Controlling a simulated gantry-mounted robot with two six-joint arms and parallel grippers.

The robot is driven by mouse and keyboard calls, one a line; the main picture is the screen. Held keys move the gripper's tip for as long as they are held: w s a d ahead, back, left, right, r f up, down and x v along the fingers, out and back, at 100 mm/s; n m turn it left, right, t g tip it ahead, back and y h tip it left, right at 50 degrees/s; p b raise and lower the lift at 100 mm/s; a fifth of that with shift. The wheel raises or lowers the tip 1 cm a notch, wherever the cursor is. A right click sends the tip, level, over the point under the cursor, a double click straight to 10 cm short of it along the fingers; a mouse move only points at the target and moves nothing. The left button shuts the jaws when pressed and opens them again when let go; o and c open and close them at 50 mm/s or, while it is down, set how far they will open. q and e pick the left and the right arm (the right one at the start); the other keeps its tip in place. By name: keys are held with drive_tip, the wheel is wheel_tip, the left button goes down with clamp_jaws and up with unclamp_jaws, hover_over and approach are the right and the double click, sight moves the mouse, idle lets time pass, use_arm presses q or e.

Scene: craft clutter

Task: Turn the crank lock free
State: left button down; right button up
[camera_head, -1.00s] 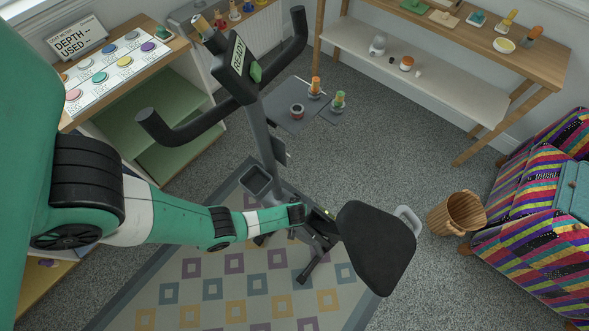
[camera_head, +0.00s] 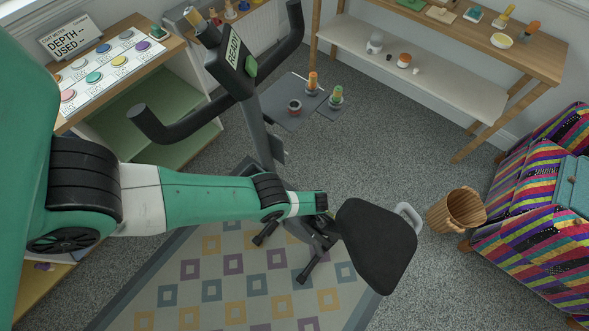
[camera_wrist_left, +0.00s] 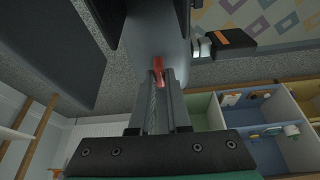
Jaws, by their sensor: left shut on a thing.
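The exercise bike (camera_head: 262,135) stands in the middle of the head view, with its black seat (camera_head: 375,245) on the right. My left gripper (camera_head: 329,213) reaches in beside the bike's frame just left of the seat; its fingertips are hard to make out there. In the left wrist view, my left gripper (camera_wrist_left: 160,85) is shut on a small red part (camera_wrist_left: 158,64) in front of the bike's grey frame (camera_wrist_left: 155,35). This red part looks like the crank lock. It cannot be made out in the head view. My right gripper is not in view.
A black pedal-like piece (camera_wrist_left: 228,42) with an orange strip is close to the gripper. A patterned rug (camera_head: 230,290) lies under the bike. A wooden basket (camera_head: 455,212), a striped armchair (camera_head: 520,220) and wooden shelves (camera_head: 430,80) stand to the right.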

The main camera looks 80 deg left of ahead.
use_arm(q)
drive_tip(key=shift+n, duration=0.5)
drive_tip(key=c, duration=0.9)
unclamp_jaws()
